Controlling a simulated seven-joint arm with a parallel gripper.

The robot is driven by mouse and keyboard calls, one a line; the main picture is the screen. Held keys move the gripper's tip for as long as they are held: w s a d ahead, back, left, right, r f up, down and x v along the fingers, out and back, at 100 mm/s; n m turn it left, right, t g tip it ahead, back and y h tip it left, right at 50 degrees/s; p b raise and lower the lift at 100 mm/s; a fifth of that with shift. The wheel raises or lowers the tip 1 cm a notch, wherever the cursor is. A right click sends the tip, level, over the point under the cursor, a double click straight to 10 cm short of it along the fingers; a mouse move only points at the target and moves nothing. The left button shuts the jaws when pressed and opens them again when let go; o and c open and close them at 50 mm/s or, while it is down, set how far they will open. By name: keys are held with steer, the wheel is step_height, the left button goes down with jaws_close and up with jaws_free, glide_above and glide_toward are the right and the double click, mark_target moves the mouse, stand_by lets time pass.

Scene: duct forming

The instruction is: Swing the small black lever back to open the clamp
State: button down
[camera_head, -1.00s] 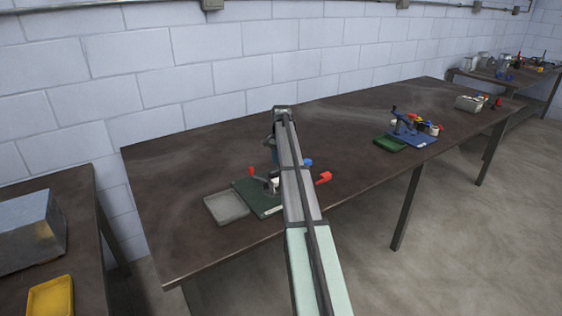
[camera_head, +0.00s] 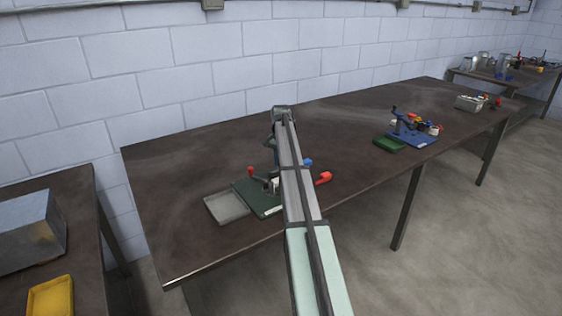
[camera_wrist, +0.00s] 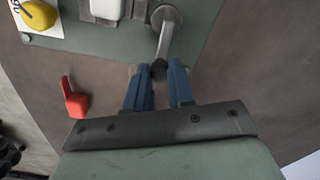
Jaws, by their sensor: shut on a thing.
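In the wrist view, the small lever (camera_wrist: 164,43) is a grey metal arm running from a round pivot (camera_wrist: 165,15) on the green base plate (camera_wrist: 205,22) to a black knob (camera_wrist: 158,67). My gripper (camera_wrist: 161,74) has its two blue fingers at either side of this black end and is shut on it. The clamp's inner parts are cut off by the top edge. In the head view, the green base (camera_head: 248,196) shows on the table, but my arm hides the lever and most of the gripper.
A red handle (camera_wrist: 74,99) lies left of my fingers in the wrist view. A yellow round part (camera_wrist: 37,14) is at upper left. In the head view, a grey tray (camera_head: 227,207) sits left of the base. A blue fixture (camera_head: 410,135) stands farther right; bare tabletop lies between.

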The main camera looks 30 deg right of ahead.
steer(key=w+n, duration=0.1)
steer(key=n, duration=0.3)
steer(key=shift+w+a, duration=0.15)
steer(key=shift+w, duration=0.25)
steer(key=n, duration=0.1)
steer(key=w+n, duration=0.1)
steer(key=n, duration=0.1)
steer(key=a+n, duration=0.1)
steer(key=shift+w+a+n, duration=0.1)
steer(key=shift+w+n, duration=0.2)
steer(key=shift+w, duration=0.05)
steer(key=n, duration=0.1)
steer(key=a+n, duration=0.1)
steer(key=n, duration=0.1)
steer(key=w+n, duration=0.1)
steer(key=shift+a+n, duration=0.3)
steer(key=shift+a, duration=0.05)
steer(key=shift+w+a+n, duration=0.1)
steer(key=shift+a+n, duration=0.35)
steer(key=shift+n, duration=0.65)
steer(key=shift+w+a+n, duration=0.1)
steer(key=shift+a+n, duration=0.35)
steer(key=shift+n, duration=0.65)
steer(key=shift+a, duration=0.1)
steer(key=c, duration=1)
jaws_free()
steer(key=shift+o, duration=0.2)
step_height(320, 180, up, 14)
